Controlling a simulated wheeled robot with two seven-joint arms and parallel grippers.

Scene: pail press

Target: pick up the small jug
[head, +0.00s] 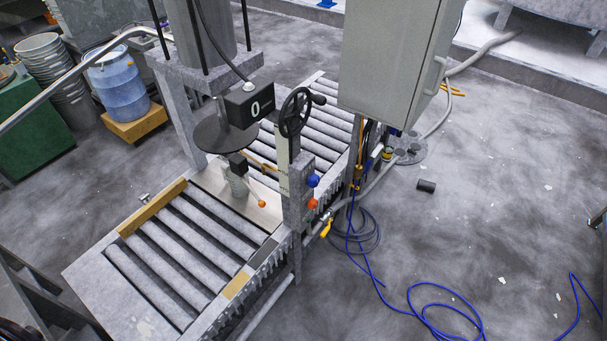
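I cannot make out a small jug in the head view. A small dark cylinder (426,185) lies on the floor right of the press; it shows no handle or spout that I can tell. Under the round press plate (224,135), a small grey upright part (239,188) stands at the metal plate; I cannot tell what it is. Neither of my grippers is in view.
A roller conveyor (180,250) runs through the press, with a handwheel (295,112) beside it. A blue barrel (118,88) and stacked pails (55,70) are at left. Blue hose (430,290) lies on the otherwise open right floor.

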